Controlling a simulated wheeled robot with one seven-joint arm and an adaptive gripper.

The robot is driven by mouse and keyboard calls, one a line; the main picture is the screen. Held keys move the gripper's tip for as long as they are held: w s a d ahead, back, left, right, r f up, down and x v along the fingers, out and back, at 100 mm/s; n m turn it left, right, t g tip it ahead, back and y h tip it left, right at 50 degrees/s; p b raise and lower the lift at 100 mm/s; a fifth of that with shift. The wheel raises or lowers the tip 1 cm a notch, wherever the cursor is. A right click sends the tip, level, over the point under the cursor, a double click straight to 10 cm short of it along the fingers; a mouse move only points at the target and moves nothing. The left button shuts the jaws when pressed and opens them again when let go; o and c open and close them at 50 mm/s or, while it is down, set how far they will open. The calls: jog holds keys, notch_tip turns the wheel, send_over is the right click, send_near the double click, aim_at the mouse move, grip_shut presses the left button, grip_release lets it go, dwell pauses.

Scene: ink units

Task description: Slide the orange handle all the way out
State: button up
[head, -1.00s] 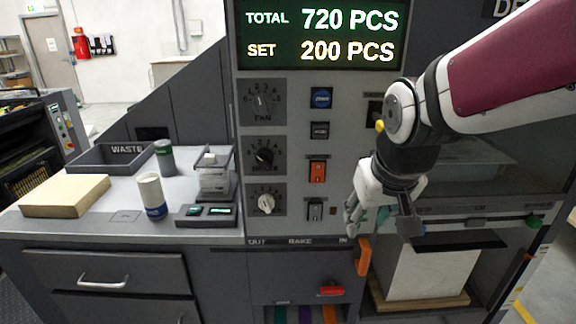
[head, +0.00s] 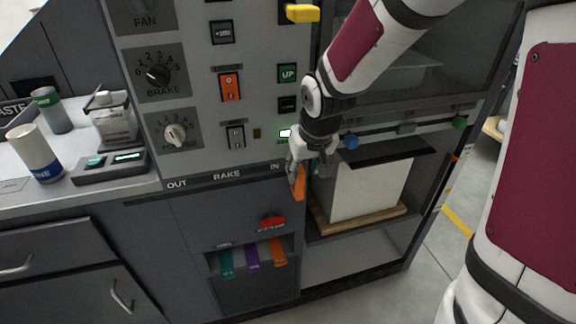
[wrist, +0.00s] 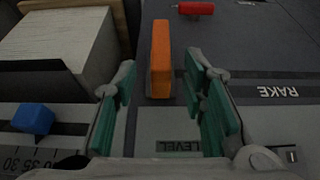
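The orange handle (head: 299,182) stands upright at the IN end of the rake slot, at the right edge of the grey panel. In the wrist view the handle (wrist: 161,60) lies ahead, between the lines of the two green-padded fingers. My gripper (head: 304,166) is at the handle's upper part in the head view, partly covering it. In the wrist view my gripper (wrist: 166,105) is open, with a clear gap between the pads. Whether the pads overlap the handle in depth is hard to tell. The OUT label (head: 177,184) is at the slot's left end.
A red knob (head: 272,222) sits below the slot; it also shows in the wrist view (wrist: 196,8). Several coloured tabs (head: 252,258) hang below it. A paper stack (head: 365,190) on a wooden board stands just right of the handle. A blue knob (head: 350,142) sits nearby.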

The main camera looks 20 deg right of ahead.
aim_at(302, 173)
jog(key=b+x, duration=0.1)
jog(key=x, duration=0.4)
grip_shut()
